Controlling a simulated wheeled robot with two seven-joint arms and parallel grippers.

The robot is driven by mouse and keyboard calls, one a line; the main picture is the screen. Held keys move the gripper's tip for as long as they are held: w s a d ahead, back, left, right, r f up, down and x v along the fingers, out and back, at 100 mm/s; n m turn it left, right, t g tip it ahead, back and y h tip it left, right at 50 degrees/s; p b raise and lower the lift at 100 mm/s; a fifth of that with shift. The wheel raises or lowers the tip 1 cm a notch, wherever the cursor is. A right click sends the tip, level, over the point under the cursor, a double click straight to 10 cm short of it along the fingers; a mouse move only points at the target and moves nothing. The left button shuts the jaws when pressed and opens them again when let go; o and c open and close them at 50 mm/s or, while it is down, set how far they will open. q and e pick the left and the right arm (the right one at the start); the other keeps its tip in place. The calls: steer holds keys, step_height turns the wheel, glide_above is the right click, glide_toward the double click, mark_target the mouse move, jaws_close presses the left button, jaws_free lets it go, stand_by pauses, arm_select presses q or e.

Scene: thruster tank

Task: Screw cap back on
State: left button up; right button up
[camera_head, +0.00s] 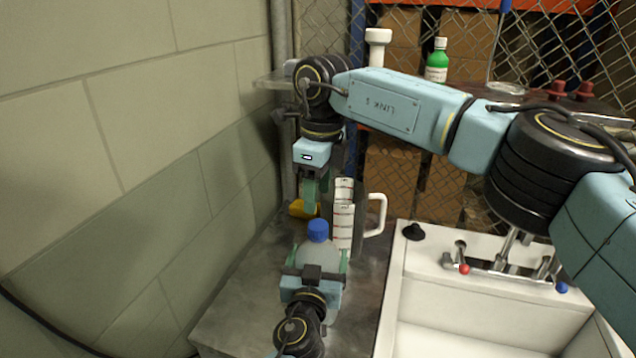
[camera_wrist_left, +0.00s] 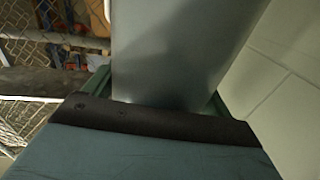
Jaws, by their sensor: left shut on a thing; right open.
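A pale, translucent bottle (camera_head: 316,252) with a blue cap (camera_head: 318,230) on its top stands upright on the grey counter in the head view. I cannot tell how tightly the cap sits. My left gripper (camera_head: 317,264) is shut around the bottle body from the near side. The bottle fills the middle of the left wrist view (camera_wrist_left: 180,50) as a smooth grey surface. My right gripper (camera_head: 311,200) points down from above, just behind the cap and apart from it. It is open, and its fingers overlap each other in this view.
A yellow object (camera_head: 298,209) lies behind the right gripper. A clear measuring jug with a white handle (camera_head: 377,215) stands right of it. A white sink (camera_head: 480,335) with taps is at right. A black stopper (camera_head: 413,232) sits on its rim. A block wall (camera_head: 130,150) bounds the left.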

mark_target(318, 224)
steer(key=n, duration=0.5)
steer(key=shift+r+n, duration=0.15)
steer(key=shift+n, duration=0.25)
steer(key=n, duration=0.5)
steer(key=shift+r, duration=0.1)
steer(key=n, duration=0.5)
steer(key=shift+s+r+n, duration=0.1)
steer(key=shift+r+n, duration=0.05)
steer(key=shift+n, duration=0.25)
steer(key=n, duration=0.6)
steer(key=shift+r+n+h, duration=0.15)
steer(key=shift+n+h, duration=0.15)
steer(key=shift+n, duration=0.1)
steer(key=shift+f, duration=4.05)
steer(key=shift+c, duration=0.2)
